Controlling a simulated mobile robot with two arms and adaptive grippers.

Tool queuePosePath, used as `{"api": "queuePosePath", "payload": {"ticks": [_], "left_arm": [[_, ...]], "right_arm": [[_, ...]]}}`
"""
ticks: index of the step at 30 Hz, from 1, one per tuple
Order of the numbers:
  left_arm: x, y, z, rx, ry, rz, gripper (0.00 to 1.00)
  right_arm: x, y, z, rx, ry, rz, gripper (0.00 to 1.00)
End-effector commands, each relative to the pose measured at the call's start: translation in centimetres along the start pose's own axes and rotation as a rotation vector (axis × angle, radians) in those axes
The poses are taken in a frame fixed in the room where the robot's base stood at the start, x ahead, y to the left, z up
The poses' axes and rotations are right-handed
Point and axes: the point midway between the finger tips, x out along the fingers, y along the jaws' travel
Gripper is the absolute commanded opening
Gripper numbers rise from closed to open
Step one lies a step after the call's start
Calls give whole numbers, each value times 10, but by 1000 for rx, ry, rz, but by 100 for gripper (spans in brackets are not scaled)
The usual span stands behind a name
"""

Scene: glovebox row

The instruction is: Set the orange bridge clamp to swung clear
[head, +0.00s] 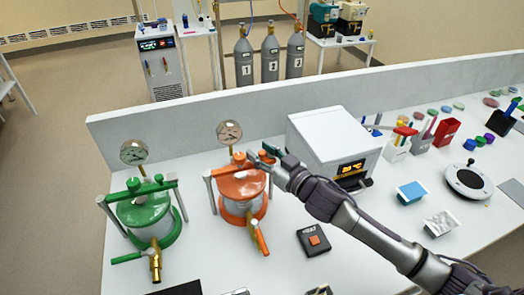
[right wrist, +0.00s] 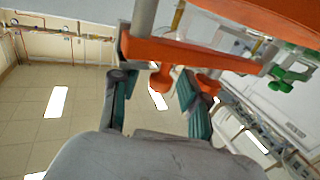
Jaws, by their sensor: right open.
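The orange vessel (head: 240,187) stands on the bench with its orange bridge clamp (head: 232,169) lying across the lid. In the right wrist view the clamp is an orange bar (right wrist: 195,52) with an orange knob (right wrist: 160,80) hanging from it. My right gripper (head: 267,153) is at the clamp's right end. Its teal fingers are open, on either side of that knob in the right wrist view; I cannot tell whether they touch it. A second orange knob (right wrist: 208,86) shows beside the right finger. My left gripper is not in view.
A green vessel (head: 145,210) with its own clamp stands to the left. A white instrument box (head: 322,135) is close behind my right gripper. A black block with an orange button (head: 313,241) lies in front. A low wall (head: 180,122) runs along the bench's back.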

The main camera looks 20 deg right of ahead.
Motion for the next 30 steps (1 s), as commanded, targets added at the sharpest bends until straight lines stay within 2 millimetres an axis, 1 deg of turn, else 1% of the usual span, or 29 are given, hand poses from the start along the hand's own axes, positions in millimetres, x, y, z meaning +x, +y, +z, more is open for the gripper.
{"api": "queuePosePath", "payload": {"ticks": [5, 8, 12, 13, 14, 25, 30], "left_arm": [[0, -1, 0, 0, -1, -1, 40], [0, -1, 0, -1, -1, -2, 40], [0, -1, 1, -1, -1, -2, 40], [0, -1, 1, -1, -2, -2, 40], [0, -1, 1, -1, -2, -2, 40], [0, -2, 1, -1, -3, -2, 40], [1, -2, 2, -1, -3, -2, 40]], "right_arm": [[0, 0, 0, 0, 0, 0, 45], [0, 0, 0, 0, 0, 0, 30], [0, 0, 0, 0, 0, 0, 7], [0, 0, 0, 0, 0, 0, 2], [0, 0, 0, 0, 0, 0, 0], [-1, 0, 0, 1, 0, 4, 0], [-6, -1, 1, 4, 0, 33, 0]]}}
